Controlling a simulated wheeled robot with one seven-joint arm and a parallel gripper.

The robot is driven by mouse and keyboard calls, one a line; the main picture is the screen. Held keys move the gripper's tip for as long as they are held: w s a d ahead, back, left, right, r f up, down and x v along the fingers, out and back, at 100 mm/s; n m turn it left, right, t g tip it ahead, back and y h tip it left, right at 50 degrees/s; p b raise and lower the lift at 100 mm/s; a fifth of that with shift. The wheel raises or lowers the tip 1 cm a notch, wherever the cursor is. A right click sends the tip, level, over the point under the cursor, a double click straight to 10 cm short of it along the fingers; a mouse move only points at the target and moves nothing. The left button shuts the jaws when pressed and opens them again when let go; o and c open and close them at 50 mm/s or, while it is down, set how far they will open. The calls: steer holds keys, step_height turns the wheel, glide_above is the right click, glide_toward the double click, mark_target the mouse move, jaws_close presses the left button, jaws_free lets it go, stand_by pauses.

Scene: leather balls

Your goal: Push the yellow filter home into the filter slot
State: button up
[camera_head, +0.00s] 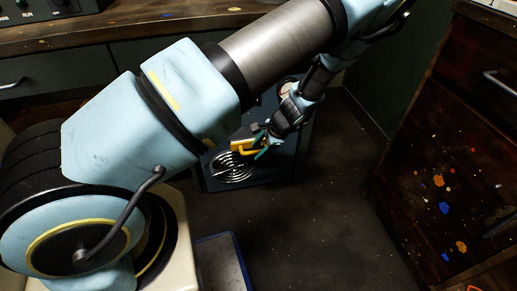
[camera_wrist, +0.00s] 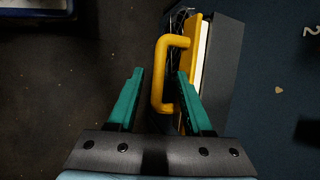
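The yellow filter shows in the wrist view as a yellow face plate (camera_wrist: 191,52) with a pale edge behind it and a yellow loop handle (camera_wrist: 158,75) sticking out to the left. In the head view its yellow handle (camera_head: 243,149) is small, beside my gripper. My gripper (camera_wrist: 160,72) is open, its two teal fingers on either side of the handle bar. The left finger is clear of the bar; the right finger lies between bar and plate. A dark grey housing (camera_wrist: 222,70) adjoins the filter's right side. The slot opening is hidden.
A dark blue unit (camera_head: 290,165) with a metal coil (camera_head: 232,169) on top stands under my gripper. A blue-edged tray (camera_head: 222,262) lies on the floor nearby. A paint-spotted wooden cabinet (camera_head: 450,150) stands at right. Floor between is clear.

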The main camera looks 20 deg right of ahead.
steer(key=p+v, duration=0.1)
steer(key=v, duration=0.9)
steer(key=shift+r+p, duration=0.35)
steer(key=shift+s+d, duration=0.1)
steer(key=shift+s, duration=0.05)
